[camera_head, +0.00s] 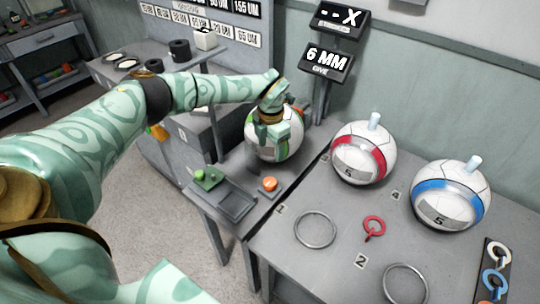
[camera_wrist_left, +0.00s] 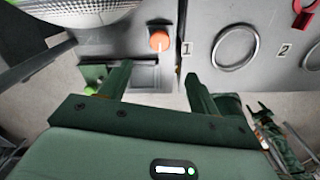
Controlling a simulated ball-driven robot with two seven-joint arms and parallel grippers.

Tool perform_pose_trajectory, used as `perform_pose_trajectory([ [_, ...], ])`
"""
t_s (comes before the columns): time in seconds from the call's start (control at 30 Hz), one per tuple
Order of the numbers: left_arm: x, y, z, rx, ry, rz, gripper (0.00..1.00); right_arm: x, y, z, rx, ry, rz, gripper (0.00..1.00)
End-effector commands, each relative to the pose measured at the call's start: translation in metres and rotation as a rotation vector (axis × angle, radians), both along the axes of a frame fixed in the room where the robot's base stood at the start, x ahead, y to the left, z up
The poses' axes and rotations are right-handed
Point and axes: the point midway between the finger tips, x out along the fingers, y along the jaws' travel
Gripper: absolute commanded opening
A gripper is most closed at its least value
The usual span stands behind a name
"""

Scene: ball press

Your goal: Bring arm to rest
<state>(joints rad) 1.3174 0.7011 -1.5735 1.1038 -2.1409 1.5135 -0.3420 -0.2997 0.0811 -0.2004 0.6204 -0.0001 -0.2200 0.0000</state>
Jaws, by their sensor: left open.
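My left arm reaches in from the left in the head view. Its gripper (camera_head: 268,117) hangs in front of the ball with the green stripe (camera_head: 276,148) at the press table; whether it touches the ball cannot be told. In the left wrist view the two green fingers of my left gripper (camera_wrist_left: 158,92) stand wide apart with nothing between them. Below the ball are an orange button (camera_head: 269,183), a grey tray (camera_head: 236,204) and a green item (camera_head: 208,177). The orange button also shows in the wrist view (camera_wrist_left: 159,41).
A red-striped ball (camera_head: 363,153) and a blue-striped ball (camera_head: 450,195) stand on the right table. Near them are metal rings (camera_head: 315,212), a red key-like piece (camera_head: 373,229) and a dark plate with tags (camera_head: 494,270). A sign (camera_head: 327,61) reads "6 MM". Floor shows at lower left.

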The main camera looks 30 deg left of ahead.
Motion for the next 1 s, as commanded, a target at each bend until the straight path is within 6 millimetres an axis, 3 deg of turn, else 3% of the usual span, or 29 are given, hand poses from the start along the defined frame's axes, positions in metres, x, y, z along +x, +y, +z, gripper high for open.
perform_pose_trajectory([
  [0.1, 0.000, 0.000, 0.007, 0.000, 0.000, 0.000, 0.62, 0.000, 0.000, 0.002, 0.000, -0.001, 0.000, 0.62],
  [0.6, 0.000, 0.000, 0.007, 0.000, 0.001, 0.000, 0.62, 0.000, 0.001, 0.002, 0.001, -0.001, -0.001, 0.62],
  [0.7, -0.001, -0.009, 0.003, -0.021, -0.003, -0.015, 0.62, 0.000, 0.002, 0.002, 0.002, 0.000, -0.001, 0.62],
  [0.77, -0.004, -0.026, -0.004, -0.066, -0.011, -0.040, 0.62, 0.000, 0.002, 0.002, 0.002, 0.000, -0.001, 0.62],
  [0.87, -0.013, -0.083, -0.022, -0.216, -0.045, -0.108, 0.62, 0.000, 0.002, 0.001, 0.002, 0.000, -0.001, 0.62],
  [0.97, -0.032, -0.167, -0.034, -0.462, -0.101, -0.165, 0.62, 0.000, 0.002, 0.001, 0.002, 0.000, -0.001, 0.62],
  [1.0, -0.042, -0.203, -0.033, -0.579, -0.131, -0.172, 0.62, 0.000, 0.002, 0.001, 0.002, 0.000, -0.001, 0.62],
])
